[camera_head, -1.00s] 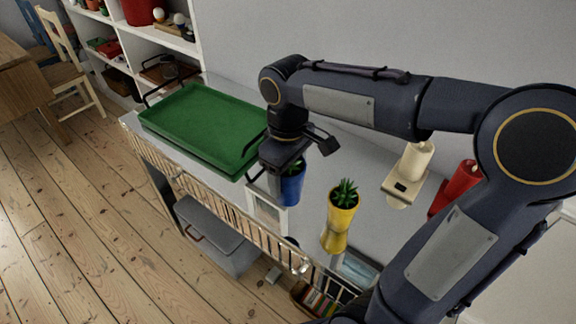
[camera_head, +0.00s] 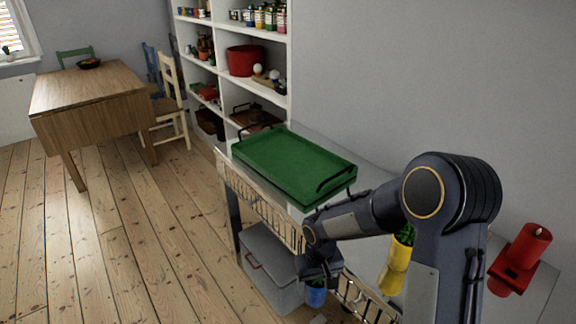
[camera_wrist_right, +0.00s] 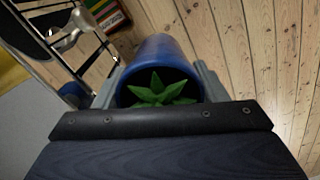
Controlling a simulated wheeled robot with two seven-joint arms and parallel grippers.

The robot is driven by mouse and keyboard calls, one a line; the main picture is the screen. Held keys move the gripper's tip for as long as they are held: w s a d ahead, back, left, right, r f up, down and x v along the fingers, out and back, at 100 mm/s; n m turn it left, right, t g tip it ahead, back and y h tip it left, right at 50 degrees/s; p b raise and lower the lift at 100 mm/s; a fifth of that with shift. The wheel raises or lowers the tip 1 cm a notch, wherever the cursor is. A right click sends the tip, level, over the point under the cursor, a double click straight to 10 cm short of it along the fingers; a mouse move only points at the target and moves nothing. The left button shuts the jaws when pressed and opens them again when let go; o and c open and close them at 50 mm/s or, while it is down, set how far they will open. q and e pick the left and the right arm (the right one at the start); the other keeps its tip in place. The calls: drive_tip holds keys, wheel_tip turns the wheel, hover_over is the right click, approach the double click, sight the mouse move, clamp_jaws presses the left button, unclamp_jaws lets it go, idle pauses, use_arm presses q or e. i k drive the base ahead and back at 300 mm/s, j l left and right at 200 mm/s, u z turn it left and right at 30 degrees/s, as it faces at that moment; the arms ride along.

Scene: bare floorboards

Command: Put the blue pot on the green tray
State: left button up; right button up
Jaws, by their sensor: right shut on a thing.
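The blue pot (camera_head: 316,293) holds a small green plant and is gripped by my right gripper (camera_head: 318,277). It hangs off the front side of the shelf unit, below its top and in front of the grey box. In the right wrist view the blue pot (camera_wrist_right: 165,58) sits between the two fingers, with floorboards behind it. The green tray (camera_head: 285,163), with black handles, lies on the unit's top, up and left of the pot and apart from it. My left gripper is not in view.
A yellow pot (camera_head: 393,272) with a plant stands partly behind my right arm. A red candle (camera_head: 522,252) is at the right. A grey lidded box (camera_head: 270,268) sits under the wire-fronted unit. A bookcase (camera_head: 230,90) and a wooden table (camera_head: 92,95) are at the back left.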

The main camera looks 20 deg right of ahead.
sight(280, 167)
drive_tip(key=i+j, duration=0.45)
drive_tip(key=i, duration=0.15)
drive_tip(key=i+j+z, duration=0.1)
drive_tip(key=i+j, duration=0.35)
drive_tip(key=i, duration=0.2)
